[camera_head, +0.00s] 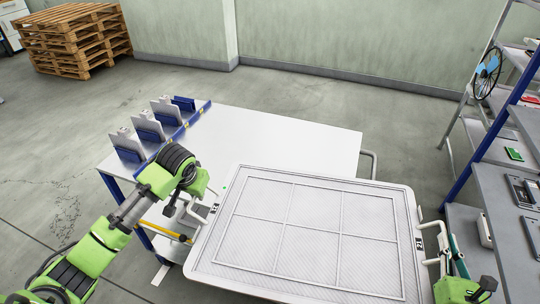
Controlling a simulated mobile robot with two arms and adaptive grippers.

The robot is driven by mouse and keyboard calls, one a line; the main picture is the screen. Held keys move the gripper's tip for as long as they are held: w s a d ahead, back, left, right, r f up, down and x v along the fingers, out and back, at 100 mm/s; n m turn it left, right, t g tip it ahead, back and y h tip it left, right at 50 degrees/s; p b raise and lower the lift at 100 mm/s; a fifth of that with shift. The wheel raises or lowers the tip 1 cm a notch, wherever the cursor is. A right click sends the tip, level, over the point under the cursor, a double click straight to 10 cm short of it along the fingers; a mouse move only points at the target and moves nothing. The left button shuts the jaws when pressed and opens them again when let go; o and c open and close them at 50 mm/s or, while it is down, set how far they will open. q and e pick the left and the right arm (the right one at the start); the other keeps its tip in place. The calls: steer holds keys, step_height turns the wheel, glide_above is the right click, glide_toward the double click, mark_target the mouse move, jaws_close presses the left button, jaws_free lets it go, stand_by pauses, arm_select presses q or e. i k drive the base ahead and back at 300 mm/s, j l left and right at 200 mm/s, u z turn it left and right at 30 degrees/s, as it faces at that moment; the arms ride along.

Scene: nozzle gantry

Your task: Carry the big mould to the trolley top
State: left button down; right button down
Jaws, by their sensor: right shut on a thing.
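The big mould (300,226) is a wide, pale grey tray with a raised grid of six panels and a handle on each side. It fills the lower middle of the head view, roughly level, its far edge overlapping the near part of the white trolley top (270,133). My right gripper (442,272) is at the lower right, shut on the mould's right handle. My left gripper (188,198) is at the left handle; its fingers are mostly hidden, so its grip cannot be told. Whether the mould touches the trolley is hidden.
A blue rack with upright grey plates (150,132) stands along the trolley top's left edge. The rest of the visible top is bare. A shelf unit (500,150) with a wheel and small parts stands close on the right. Wooden pallets (75,38) are stacked at the back left.

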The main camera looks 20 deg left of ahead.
mark_target(259, 154)
steer(key=i+j+z, duration=0.1)
steer(key=i+j, duration=0.15)
steer(key=j, duration=0.15)
steer(key=i+j+z, duration=0.15)
steer(key=j, duration=0.25)
steer(key=i+j, duration=0.2)
steer(key=j, duration=0.15)
steer(key=i+j, duration=0.15)
steer(key=j, duration=0.15)
steer(key=i+j, duration=0.2)
steer(key=j, duration=0.15)
